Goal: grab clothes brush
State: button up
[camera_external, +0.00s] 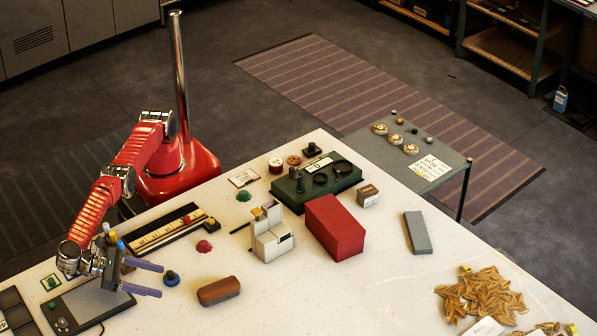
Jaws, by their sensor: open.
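A brown block with rounded ends (218,291) lies flat near the front of the white table (300,305). It looks like the clothes brush; bristles cannot be made out. My gripper (160,281) is at the left of the table, above the edge of a dark grey flat device. Its two purple fingers are apart and point right, with nothing seen held between them. The brown block is to the right of the fingertips, clear of them.
A long black case (162,232), a red item (204,246), a white block-like holder (272,243) and a red box (334,227) stand farther back. The table is clear right of the brown block.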

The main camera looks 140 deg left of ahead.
jog(key=shift+w+a, duration=0.1)
send_near(201, 291)
jog(key=shift+x, duration=2)
jog(key=shift+f, duration=0.1)
jog(key=shift+x, duration=2.55)
jog(key=shift+c, duration=0.3)
jog(key=c, duration=1.2)
